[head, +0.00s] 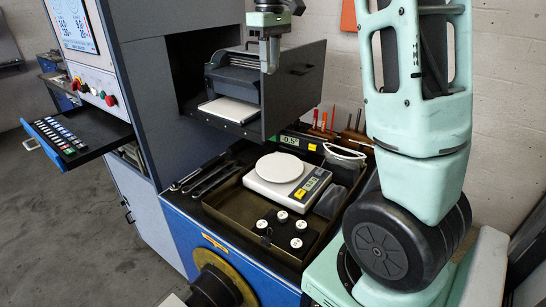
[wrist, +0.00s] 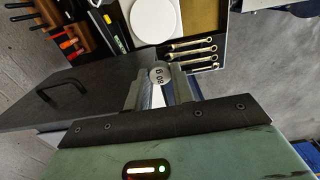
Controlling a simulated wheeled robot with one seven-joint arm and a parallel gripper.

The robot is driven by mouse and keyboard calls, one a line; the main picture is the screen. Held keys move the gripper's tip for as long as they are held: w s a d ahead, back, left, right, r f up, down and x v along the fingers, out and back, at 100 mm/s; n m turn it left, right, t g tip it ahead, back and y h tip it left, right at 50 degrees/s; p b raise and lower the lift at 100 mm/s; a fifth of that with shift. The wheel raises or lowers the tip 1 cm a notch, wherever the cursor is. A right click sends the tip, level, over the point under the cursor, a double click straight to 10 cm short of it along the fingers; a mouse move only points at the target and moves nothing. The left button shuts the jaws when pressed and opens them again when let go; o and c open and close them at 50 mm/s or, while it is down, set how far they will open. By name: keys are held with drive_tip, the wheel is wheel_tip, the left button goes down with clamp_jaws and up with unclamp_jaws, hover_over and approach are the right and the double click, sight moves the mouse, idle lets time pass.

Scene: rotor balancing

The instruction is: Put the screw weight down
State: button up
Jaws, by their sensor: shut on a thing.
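In the head view my gripper (head: 269,55) hangs at the top, in front of the open-fronted grey housing; the weight cannot be made out there. The digital scale (head: 286,178) with a round white pan stands in the shallow tray (head: 222,205), below my gripper. The pan also shows in the wrist view (wrist: 155,20). A black block (head: 286,236) with several white-topped weights sits in front of the scale.
Several wrenches (head: 208,177) lie left of the scale; they also show in the wrist view (wrist: 190,50). Screwdrivers (head: 323,122) stand in a rack behind. A dark panel with a handle (wrist: 48,92) is left of my gripper. A keyboard drawer (head: 65,138) juts out at left.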

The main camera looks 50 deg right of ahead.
sight(270, 166)
drive_tip(key=shift+w+d+f, duration=0.1)
drive_tip(key=shift+w+f, duration=0.1)
wheel_tip(270, 166, down, 28)
drive_tip(key=p, duration=0.6)
drive_tip(key=shift+r, duration=0.25)
drive_tip(key=shift+f, duration=0.25)
drive_tip(key=o, duration=1)
drive_tip(key=shift+r, duration=0.1)
